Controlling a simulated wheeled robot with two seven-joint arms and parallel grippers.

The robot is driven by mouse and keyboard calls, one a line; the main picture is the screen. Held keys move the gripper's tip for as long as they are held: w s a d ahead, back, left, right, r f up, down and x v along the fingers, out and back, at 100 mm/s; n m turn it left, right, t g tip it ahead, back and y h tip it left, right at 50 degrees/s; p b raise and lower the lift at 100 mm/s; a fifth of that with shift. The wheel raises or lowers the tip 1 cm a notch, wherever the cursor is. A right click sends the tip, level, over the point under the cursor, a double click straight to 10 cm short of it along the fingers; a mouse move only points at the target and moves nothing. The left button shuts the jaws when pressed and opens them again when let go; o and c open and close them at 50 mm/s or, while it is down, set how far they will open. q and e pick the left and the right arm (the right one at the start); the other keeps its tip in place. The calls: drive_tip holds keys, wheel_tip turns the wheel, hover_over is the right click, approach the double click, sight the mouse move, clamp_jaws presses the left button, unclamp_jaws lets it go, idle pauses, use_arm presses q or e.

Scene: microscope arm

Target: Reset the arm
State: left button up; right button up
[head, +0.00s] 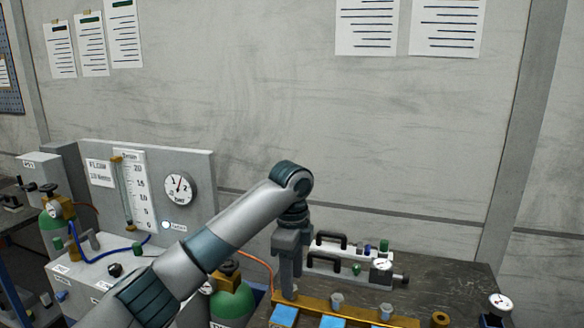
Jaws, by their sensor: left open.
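My left arm comes in from the lower left and bends down at its wrist. My left gripper (289,288) points down over the back left part of the dark bench (455,285), close to the left end of a brass-coloured rail. Its jaws are open, and nothing shows held between them; the tips are small and partly overlap the rail in the picture. No microscope shows in the head view. My right gripper is not in view.
The rail (360,311) has small cups and blue pads by it. Black-handled fittings (330,240) and a gauge (381,265) stand behind. A green cylinder (232,302) is beside my arm. A gauge panel (195,160) stands left. Air above the bench is clear.

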use_arm(q)
drive_tip(key=s+f+n+h, duration=0.1)
drive_tip(key=s+f+n, duration=0.2)
drive_tip(key=s+f, duration=0.45)
drive_tip(key=s+f+n+t+h, duration=0.15)
drive_tip(key=s+f, duration=0.25)
drive_tip(key=f, duration=0.6)
drive_tip(key=s+f+n+h, duration=0.2)
drive_tip(key=s+f+n, duration=0.25)
drive_tip(key=f, duration=0.35)
drive_tip(key=s+a+f+n+t+y, duration=0.15)
drive_tip(key=s+a+n, duration=0.25)
drive_tip(key=s+a, duration=0.45)
drive_tip(key=s+a+f+n+y, duration=0.2)
drive_tip(key=s+a+n, duration=0.1)
drive_tip(key=s+a, duration=0.5)
drive_tip(key=s+a+f+n+t+y, duration=0.15)
drive_tip(key=s+a+n, duration=0.35)
drive_tip(key=s, duration=0.5)
wheel_tip(320, 180, down, 29)
drive_tip(key=m+g+b, duration=0.1)
drive_tip(key=m+g, duration=0.1)
drive_tip(key=s+a+f+b, duration=0.1)
drive_tip(key=s+a+f, duration=0.1)
drive_tip(key=s+f, duration=0.7)
drive_tip(key=s+a+f+g, duration=0.1)
drive_tip(key=s+a+f, duration=0.1)
drive_tip(key=s+f, duration=0.8)
drive_tip(key=shift+f+b, duration=0.4)
drive_tip(key=shift+f, duration=0.2)
